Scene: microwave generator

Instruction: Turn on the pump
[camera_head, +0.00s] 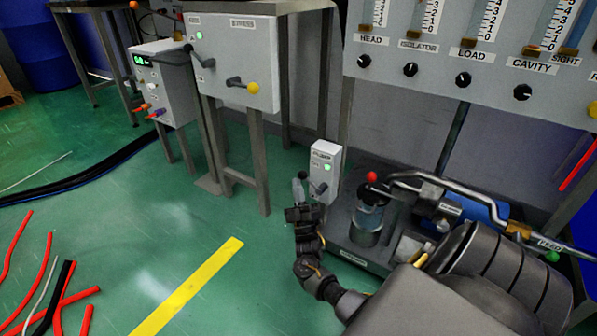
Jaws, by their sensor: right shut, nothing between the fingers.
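The pump switch box (325,164) is a small white box with a printed label, right of centre. A green lamp on its front looks lit. A small dark lever (318,188) shows low on its front. My right gripper (299,188) points up just left of the box, with its fingers closed and empty. Its tip is close to the lever, but I cannot tell whether they touch. Behind my right arm, the pump unit (367,220) with a clear cylinder and a red knob stands on a dark base. My left gripper is out of view.
A flow panel (440,68) with several black knobs hangs at the upper right. Grey cabinets (240,60) with levers stand at upper left. A curved metal pipe (470,205) runs right of the pump. Red and black hoses (45,285) lie on the left floor; the floor around the yellow stripe (190,287) is clear.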

